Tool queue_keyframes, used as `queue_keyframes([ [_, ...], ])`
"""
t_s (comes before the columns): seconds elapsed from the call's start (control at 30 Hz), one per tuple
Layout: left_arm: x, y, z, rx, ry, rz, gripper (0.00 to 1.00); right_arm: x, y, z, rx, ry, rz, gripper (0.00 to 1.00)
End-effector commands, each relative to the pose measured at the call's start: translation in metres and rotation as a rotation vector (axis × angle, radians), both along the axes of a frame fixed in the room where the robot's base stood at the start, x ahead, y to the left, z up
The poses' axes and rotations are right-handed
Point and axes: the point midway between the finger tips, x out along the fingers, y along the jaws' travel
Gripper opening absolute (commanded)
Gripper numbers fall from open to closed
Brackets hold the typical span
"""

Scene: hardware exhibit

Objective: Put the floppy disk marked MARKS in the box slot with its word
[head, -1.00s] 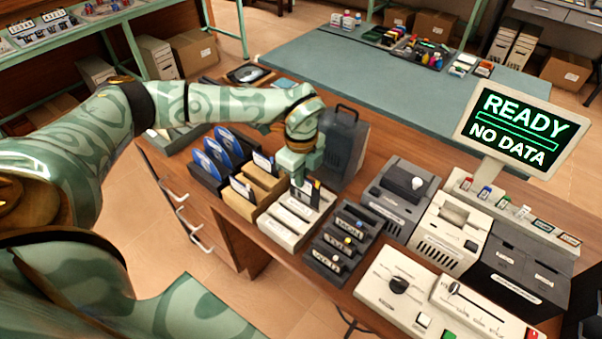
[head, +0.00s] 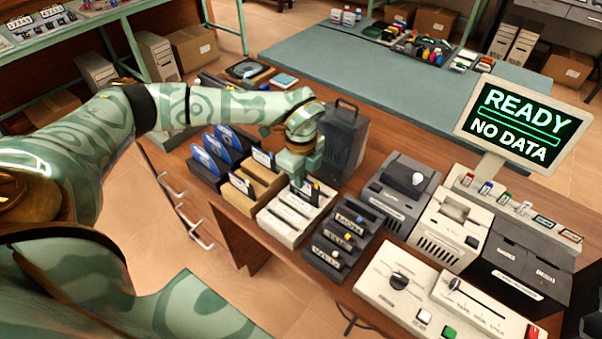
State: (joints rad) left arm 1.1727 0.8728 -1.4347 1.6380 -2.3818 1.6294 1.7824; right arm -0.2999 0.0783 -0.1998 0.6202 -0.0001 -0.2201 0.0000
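A dark floppy disk with a pale label (head: 314,191) stands upright at the back of the white slotted box (head: 285,232). The writing on it is too small to read. My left gripper (head: 300,180) is right at this disk, with a green finger along its left side. The other finger is hidden, so I cannot tell whether it grips the disk or whether the disk is fully seated. The white box has several slots with labels too small to read. My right gripper is not in view.
Left of the white box are a tan box (head: 237,204) with disks and a black box with blue disks (head: 216,148). A dark slotted box (head: 325,262) stands to the right. A dark case with a handle (head: 345,140) stands close behind the gripper. A monitor (head: 523,122) reads READY, NO DATA.

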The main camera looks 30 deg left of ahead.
Motion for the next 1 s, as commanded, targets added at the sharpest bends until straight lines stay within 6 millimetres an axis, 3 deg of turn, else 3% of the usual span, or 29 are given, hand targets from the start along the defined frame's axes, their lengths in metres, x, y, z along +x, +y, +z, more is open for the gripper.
queue_keyframes([
  [0.4,0.0,0.0,-0.02,-0.001,0.001,0.001,0.0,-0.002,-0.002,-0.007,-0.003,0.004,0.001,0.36],
  [0.87,0.0,0.0,-0.021,-0.001,0.0,0.001,0.0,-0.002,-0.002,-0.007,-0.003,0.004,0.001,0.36],
  [0.97,0.0,0.0,-0.021,-0.001,0.0,0.001,0.28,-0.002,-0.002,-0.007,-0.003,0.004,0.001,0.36],
  [1.0,0.0,0.0,-0.021,-0.001,0.0,0.001,0.28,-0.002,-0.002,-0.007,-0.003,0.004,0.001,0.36],
])
